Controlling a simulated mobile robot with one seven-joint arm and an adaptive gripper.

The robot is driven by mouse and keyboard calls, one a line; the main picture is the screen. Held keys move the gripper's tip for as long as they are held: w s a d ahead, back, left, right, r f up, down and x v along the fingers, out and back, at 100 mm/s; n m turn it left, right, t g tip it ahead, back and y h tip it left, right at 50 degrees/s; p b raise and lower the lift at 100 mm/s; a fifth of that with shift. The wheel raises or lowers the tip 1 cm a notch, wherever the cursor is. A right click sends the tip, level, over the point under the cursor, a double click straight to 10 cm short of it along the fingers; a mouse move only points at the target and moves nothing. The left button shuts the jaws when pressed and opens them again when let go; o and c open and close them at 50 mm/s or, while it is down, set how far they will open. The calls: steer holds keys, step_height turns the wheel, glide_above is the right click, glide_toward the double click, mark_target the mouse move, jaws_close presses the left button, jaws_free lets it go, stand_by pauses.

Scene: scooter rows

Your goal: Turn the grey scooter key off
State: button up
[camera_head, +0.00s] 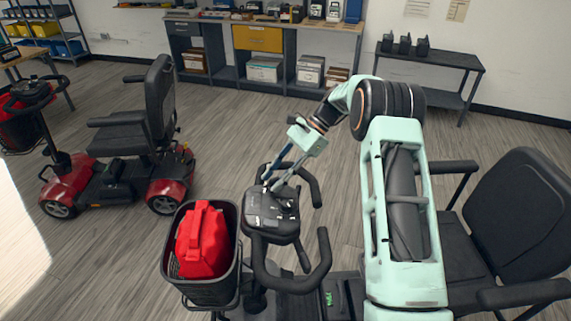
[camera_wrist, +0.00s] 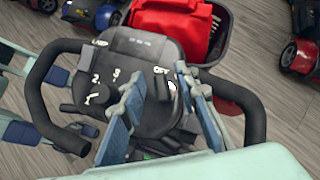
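The near scooter's dark console (camera_head: 271,215) stands below my arm, with handlebars around it. In the wrist view the console (camera_wrist: 146,48) has a knob (camera_wrist: 97,96) with numbers beside it on the left. A small dark upright piece that looks like the key (camera_wrist: 162,84) stands at the right, near white lettering that seems to read OFF. My gripper (camera_wrist: 160,92) is open, with one blue finger on each side of this piece. Whether either finger touches it I cannot tell. In the head view my gripper (camera_head: 268,185) is low over the console, and its fingers hide the key area.
A basket (camera_head: 240,282) with a red bag (camera_head: 202,240) hangs at the scooter's front. The handlebar (camera_wrist: 257,115) curves close to my gripper. A red scooter (camera_head: 115,180) stands at the left. A workbench (camera_head: 270,28) and a side table (camera_head: 430,57) line the wall.

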steer(key=v, duration=1.1)
